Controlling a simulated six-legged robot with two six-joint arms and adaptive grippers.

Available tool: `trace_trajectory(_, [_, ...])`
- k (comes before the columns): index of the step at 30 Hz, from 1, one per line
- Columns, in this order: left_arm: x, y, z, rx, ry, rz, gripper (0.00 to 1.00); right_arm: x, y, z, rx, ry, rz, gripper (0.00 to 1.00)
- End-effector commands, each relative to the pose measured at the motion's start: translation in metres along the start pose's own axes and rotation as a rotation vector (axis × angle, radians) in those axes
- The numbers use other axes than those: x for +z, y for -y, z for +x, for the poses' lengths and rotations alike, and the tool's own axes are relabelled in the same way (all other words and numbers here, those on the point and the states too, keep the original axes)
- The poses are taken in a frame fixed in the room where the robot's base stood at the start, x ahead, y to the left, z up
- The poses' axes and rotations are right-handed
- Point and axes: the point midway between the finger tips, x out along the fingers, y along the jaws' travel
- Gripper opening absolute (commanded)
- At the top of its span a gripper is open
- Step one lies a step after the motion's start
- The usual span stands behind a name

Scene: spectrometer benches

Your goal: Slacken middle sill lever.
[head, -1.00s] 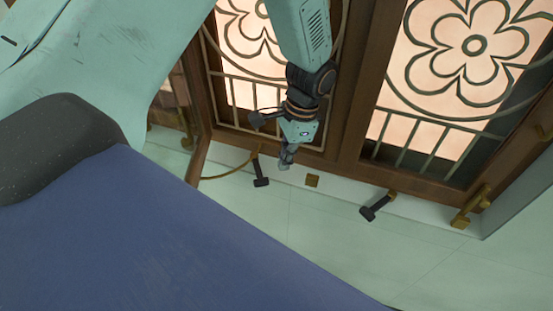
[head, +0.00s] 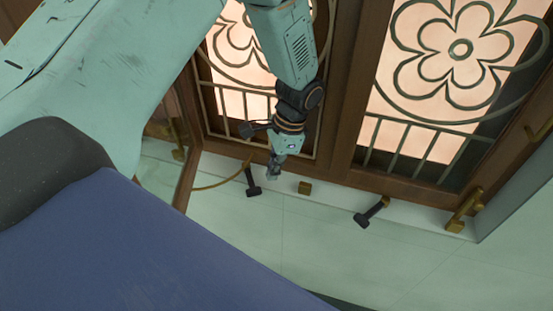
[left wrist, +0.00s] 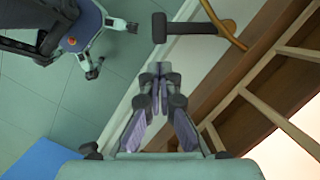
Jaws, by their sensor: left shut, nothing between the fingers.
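My left gripper (head: 273,173) is shut and empty, pointing down in front of the window frame. Just left of it in the head view is a sill lever with a dark handle (head: 252,181), beside a curved brass bar. This lever's dark handle (left wrist: 188,27) shows beyond my shut fingertips (left wrist: 160,72) in the left wrist view, apart from them. A second dark-handled lever (head: 372,212) sits farther right on the sill. I cannot tell from the pictures which lever is the middle one. My right gripper is out of view.
A small brass block (head: 305,187) sits on the pale sill between the two levers. A brass fitting (head: 463,210) stands at the sill's right end. Brown window frames with metal flower grilles (head: 460,50) rise behind. The pale green floor (head: 350,260) is clear.

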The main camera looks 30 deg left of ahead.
Motion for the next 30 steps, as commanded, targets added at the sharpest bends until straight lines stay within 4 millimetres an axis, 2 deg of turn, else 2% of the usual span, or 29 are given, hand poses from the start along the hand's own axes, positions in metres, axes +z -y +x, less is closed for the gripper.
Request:
trace_trajectory(3, [0.000,-0.001,0.020,0.002,0.001,-0.001,0.00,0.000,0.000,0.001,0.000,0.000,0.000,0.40])
trace_trajectory(9, [0.000,0.000,0.038,0.000,0.000,0.000,0.00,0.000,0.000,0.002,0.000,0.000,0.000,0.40])
trace_trajectory(30, [0.003,-0.002,0.041,-0.012,-0.001,0.047,0.00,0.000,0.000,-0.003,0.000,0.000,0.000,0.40])
